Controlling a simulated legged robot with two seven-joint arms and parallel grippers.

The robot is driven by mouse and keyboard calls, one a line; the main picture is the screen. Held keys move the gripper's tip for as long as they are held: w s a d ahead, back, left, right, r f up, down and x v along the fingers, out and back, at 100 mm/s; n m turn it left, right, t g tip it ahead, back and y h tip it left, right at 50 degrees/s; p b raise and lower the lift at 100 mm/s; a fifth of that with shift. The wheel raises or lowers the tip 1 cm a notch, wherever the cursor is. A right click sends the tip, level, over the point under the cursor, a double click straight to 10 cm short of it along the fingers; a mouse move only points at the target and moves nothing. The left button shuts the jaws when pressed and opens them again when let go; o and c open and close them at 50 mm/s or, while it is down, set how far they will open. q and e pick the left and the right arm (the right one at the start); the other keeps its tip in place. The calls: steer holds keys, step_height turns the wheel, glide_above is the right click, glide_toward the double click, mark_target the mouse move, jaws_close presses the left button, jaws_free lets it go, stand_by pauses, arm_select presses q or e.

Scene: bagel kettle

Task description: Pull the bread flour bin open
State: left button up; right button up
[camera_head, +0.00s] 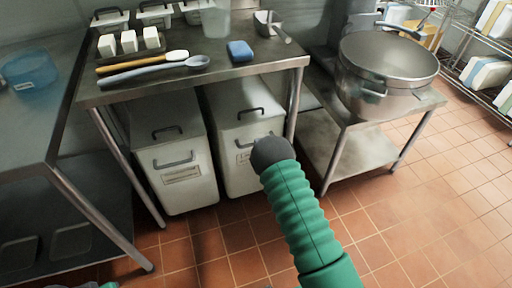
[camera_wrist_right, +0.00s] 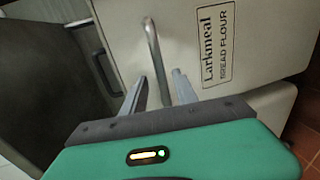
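The bread flour bin (camera_head: 227,121) is the right one of two white lidded bins under the steel table. Its label, "Larkmeal BREAD FLOUR" (camera_wrist_right: 218,45), reads clearly in the right wrist view. Its grey bar handle (camera_wrist_right: 153,52) runs down toward the gap between my right gripper's fingers (camera_wrist_right: 162,84). The fingers are apart, one on each side of the handle's lower end; I cannot tell if they touch it. In the head view my green right arm hides this gripper and part of the bin's front. My left gripper is not in view.
A second white bin (camera_head: 175,165) stands to the left. The steel table (camera_head: 215,76) above holds spoons, a blue sponge (camera_head: 240,51) and a scoop. A large pot (camera_head: 388,72) stands on a low steel stand at right. Tiled floor (camera_head: 235,242) in front is clear.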

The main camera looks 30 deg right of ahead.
steer(key=x, duration=0.2)
steer(key=b+x, duration=0.1)
steer(key=x, duration=0.1)
steer(key=shift+s+d+f, duration=0.15)
steer(key=shift+d+f, duration=0.1)
steer(key=shift+d, duration=0.15)
steer(key=shift+a+r, duration=0.15)
steer(key=shift+a, duration=0.1)
steer(key=c, duration=0.4)
jaws_close()
steer(key=shift+d, duration=0.1)
steer(key=shift+d, duration=0.1)
